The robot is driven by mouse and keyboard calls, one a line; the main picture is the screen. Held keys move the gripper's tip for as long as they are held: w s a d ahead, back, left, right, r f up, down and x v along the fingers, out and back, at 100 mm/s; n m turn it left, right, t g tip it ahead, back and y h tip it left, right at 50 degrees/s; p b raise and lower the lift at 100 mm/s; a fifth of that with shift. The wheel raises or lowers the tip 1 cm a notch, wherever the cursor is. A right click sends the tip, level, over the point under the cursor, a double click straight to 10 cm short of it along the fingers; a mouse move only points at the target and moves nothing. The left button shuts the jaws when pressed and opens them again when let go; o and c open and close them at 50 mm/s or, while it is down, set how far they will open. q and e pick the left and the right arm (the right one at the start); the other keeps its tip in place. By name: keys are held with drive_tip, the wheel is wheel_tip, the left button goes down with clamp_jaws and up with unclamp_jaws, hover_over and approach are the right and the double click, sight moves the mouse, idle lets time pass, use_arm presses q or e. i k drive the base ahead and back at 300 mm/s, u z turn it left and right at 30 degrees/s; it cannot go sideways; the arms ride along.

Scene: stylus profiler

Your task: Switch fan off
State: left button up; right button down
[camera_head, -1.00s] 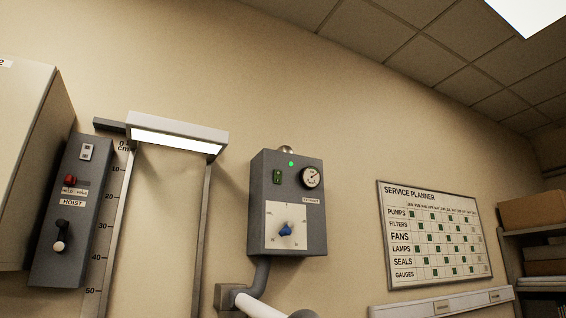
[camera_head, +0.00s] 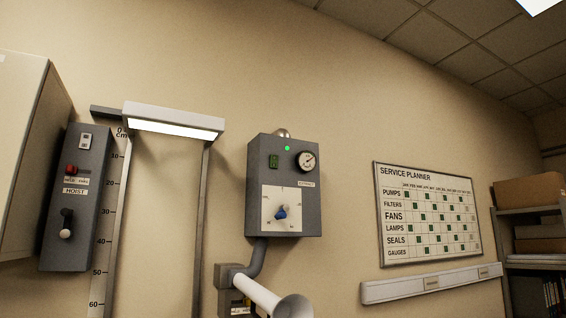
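A grey wall box (camera_head: 311,218) hangs near the middle of the view; its small label appears to read "EXTRACT". A green lamp (camera_head: 287,148) glows near its top. Below the lamp to the left is a small green rocker switch (camera_head: 273,161); its position is too small to read. A round gauge (camera_head: 306,161) sits to the right of the switch. A blue pointer knob (camera_head: 281,212) is on a white dial plate (camera_head: 271,194) below; its markings are too small to read. Neither of my grippers is in view.
At left are a hoist panel (camera_head: 89,222) with a red button and lever, a cabinet (camera_head: 22,160) and a lit lamp frame (camera_head: 172,121). A service planner board (camera_head: 427,256) and shelves (camera_head: 520,214) are at right.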

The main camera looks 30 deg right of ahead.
sight(274, 159)
drive_tip(key=k, duration=1.2)
drive_tip(key=z, duration=0.3)
drive_tip(key=i, duration=0.4)
drive_tip(key=z, duration=0.85)
drive_tip(key=i, duration=0.9)
drive_tip(key=u, duration=0.45)
drive_tip(key=i, duration=0.8)
drive_tip(key=u, duration=0.65)
